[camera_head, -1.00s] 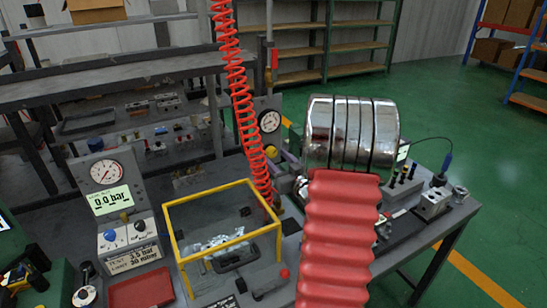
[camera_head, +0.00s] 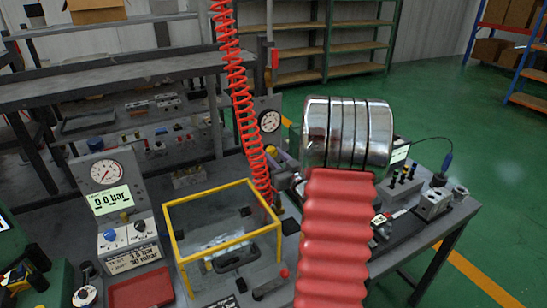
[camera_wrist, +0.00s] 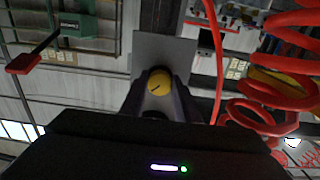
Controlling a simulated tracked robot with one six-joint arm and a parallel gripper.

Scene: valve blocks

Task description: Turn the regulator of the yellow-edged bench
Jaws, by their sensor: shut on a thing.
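The yellow regulator knob (camera_wrist: 158,82) shows end-on in the wrist view, with a dark pointer line on its face. My gripper (camera_wrist: 160,93) is shut on the knob, with one dark finger on each side. In the head view the knob (camera_head: 271,151) sits just under a round white gauge (camera_head: 269,121) on a grey upright plate. My arm's chrome and red sections hide much of the gripper there. The yellow-edged clear box (camera_head: 209,198) stands on the bench, left of the knob.
A red coiled hose (camera_head: 239,100) hangs close to the knob, and its coils also show in the wrist view (camera_wrist: 262,105). A test stand (camera_head: 113,200) reading 0.0 bar stands left of the box. Small fittings and a metal block (camera_head: 433,203) lie on the right of the bench.

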